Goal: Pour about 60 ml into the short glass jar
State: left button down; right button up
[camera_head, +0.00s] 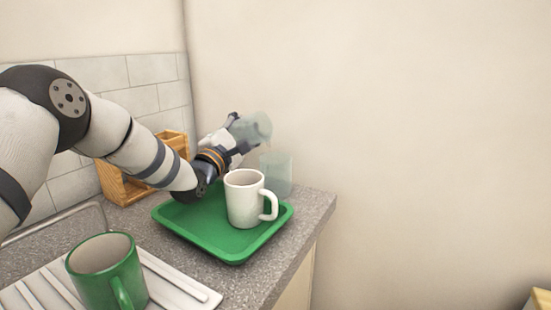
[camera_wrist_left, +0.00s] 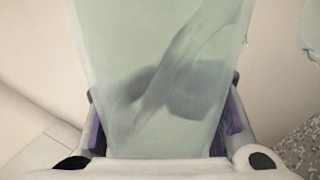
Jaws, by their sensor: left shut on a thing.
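My left gripper (camera_head: 240,135) is shut on a clear, pale greenish glass vessel (camera_head: 254,127). The vessel is tilted, with its wide end toward the right. It fills the middle of the left wrist view (camera_wrist_left: 165,60), between the two fingers. A clear glass jar (camera_head: 279,176), which looks like the short glass jar, stands on the counter behind the white mug, below and slightly right of the held vessel. Its lower left part is hidden by the mug. I cannot make out a stream or the liquid levels. My right gripper is not in view.
A white mug (camera_head: 243,200) stands on a green tray (camera_head: 225,250) in front of the jar. A green mug (camera_head: 105,270) stands on a white ribbed drainboard (camera_head: 172,277). A wooden holder (camera_head: 115,186) is behind my arm. The counter's edge (camera_head: 312,235) is at the right.

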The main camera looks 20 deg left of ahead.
pick_arm(q)
jog(key=shift+w+d+r+m, duration=0.1)
jog(key=shift+d+r+m, duration=0.1)
jog(key=shift+r+m, duration=0.35)
dwell(1.1)
jog(key=shift+d+f+m+h, duration=0.15)
jog(key=shift+m+h, duration=0.2)
jog(key=shift+h, duration=0.05)
dwell(0.4)
notch_tip(320, 180, up, 2)
jog(key=n+y+p, duration=0.1)
jog(key=n, duration=0.2)
jog(key=n+y+p, duration=0.1)
jog(key=n+y, duration=0.1)
jog(key=n, duration=0.2)
jog(key=shift+g, duration=0.3)
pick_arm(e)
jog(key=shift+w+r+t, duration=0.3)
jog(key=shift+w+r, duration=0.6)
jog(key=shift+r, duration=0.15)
